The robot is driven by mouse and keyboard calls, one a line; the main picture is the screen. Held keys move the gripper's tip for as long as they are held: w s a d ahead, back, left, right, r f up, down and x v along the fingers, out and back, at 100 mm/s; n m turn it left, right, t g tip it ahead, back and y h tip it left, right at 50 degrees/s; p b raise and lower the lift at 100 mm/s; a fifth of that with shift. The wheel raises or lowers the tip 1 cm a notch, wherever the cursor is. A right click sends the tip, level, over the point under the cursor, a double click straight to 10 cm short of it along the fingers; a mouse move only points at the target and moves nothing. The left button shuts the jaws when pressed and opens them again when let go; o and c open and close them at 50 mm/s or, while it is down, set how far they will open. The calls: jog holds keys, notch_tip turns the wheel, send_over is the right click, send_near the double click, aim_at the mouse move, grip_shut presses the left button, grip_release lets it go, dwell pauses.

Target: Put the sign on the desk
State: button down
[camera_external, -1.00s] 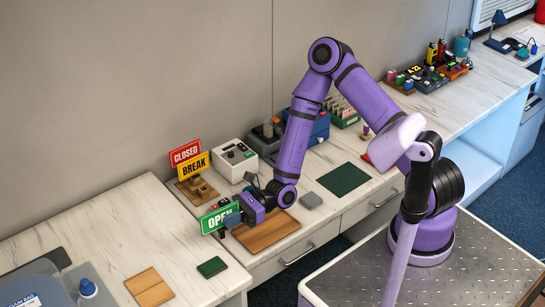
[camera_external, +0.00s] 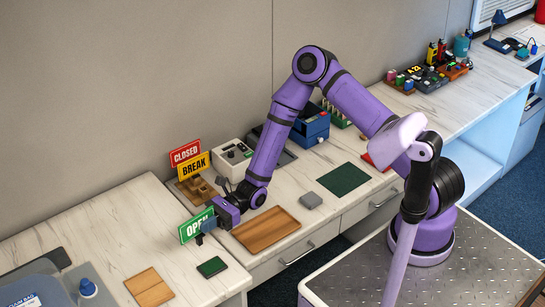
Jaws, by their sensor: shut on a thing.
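The green OPEN sign (camera_external: 196,225) is at the end of my gripper (camera_external: 212,220), which is shut on it near its right side. The sign is upright and its lettering faces the camera. It shows above the white marble-look desk (camera_external: 95,225), near the left of the wooden tray; whether its lower end touches the surface I cannot tell. A red CLOSED sign (camera_external: 185,153) and a yellow BREAK sign (camera_external: 194,166) stand upright behind it in a wooden holder (camera_external: 194,188). The fingertips are partly hidden by the sign and the wrist.
A wooden tray (camera_external: 265,230) lies right of my gripper. A white box with knobs (camera_external: 235,155) stands behind it. A small green pad (camera_external: 211,267) and a wooden block (camera_external: 148,286) lie in front. A dark green mat (camera_external: 344,179) lies further right. The desk's left part has free room.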

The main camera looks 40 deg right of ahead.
jog(key=w+a, duration=0.1)
jog(key=w, duration=0.1)
jog(key=w+a, duration=0.1)
jog(key=w, duration=0.1)
jog(key=w+a, duration=0.1)
jog(key=w, duration=0.2)
jog(key=shift+a+f, duration=0.35)
jog(key=f, duration=0.1)
jog(key=w+f, duration=0.1)
jog(key=shift+a+f, duration=0.2)
jog(key=shift+f, duration=0.4)
jog(key=shift+f, duration=0.25)
jog(key=c, duration=1.3)
grip_release()
jog(key=w+d, duration=0.1)
jog(key=d, duration=0.9)
jog(key=shift+w+d+r, duration=0.35)
